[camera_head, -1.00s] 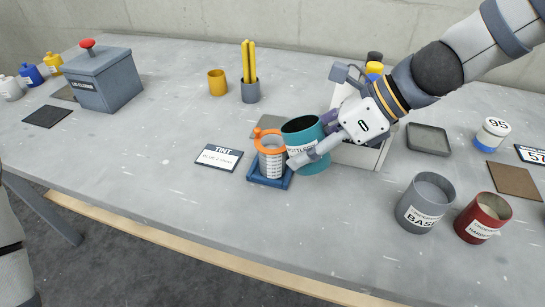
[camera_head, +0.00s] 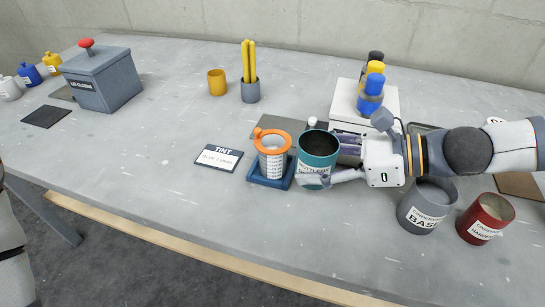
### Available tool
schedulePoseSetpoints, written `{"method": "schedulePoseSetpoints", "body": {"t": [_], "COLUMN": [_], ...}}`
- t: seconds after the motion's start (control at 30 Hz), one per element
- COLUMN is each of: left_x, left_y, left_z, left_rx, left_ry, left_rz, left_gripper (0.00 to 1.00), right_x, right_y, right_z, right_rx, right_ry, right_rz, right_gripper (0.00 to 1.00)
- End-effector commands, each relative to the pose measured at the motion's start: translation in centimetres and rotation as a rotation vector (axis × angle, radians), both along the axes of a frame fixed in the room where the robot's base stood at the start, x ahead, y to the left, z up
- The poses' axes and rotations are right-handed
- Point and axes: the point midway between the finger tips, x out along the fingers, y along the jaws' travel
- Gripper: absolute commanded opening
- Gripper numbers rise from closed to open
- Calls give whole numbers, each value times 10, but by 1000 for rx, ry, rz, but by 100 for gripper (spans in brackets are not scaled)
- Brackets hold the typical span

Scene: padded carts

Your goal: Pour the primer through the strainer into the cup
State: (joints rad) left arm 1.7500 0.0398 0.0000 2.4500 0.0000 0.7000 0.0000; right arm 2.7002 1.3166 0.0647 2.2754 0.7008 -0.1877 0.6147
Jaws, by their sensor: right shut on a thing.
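The cup (camera_head: 272,167) is clear with printed marks and stands on a blue square base (camera_head: 257,181). The orange strainer (camera_head: 259,135) sits on top of the cup. My right gripper (camera_head: 327,168) is shut on a teal can (camera_head: 313,178) with a partly hidden label, just right of the cup. The can is nearly upright, its dark open mouth facing up. I cannot tell whether this can is the primer or whether it touches the table. My left gripper is not in view.
A grey base can (camera_head: 417,217) and a red hardener can (camera_head: 484,220) stand at the right. A white stand (camera_head: 388,102) with colored bottles is behind my right gripper. A tint card (camera_head: 219,158) lies left of the cup. The front left table is clear.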

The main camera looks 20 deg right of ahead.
Motion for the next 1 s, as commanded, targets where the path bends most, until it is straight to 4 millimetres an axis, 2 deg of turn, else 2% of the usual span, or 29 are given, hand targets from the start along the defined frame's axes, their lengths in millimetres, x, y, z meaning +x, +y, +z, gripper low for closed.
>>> {"method": "schedulePoseSetpoints", "body": {"t": [0.27, 0.7, 1.0], "left_x": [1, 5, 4], "left_y": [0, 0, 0], "left_z": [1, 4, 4], "left_rx": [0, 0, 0], "left_ry": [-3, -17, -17], "left_rz": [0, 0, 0], "left_gripper": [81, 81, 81], "right_x": [0, 0, 0], "right_y": [0, 0, 0], "right_z": [4, 47, 51], "right_rx": [0, -2, 0], "right_ry": [-4, -3, -2], "right_rz": [2, 3, -1], "right_gripper": [22, 22, 22]}}
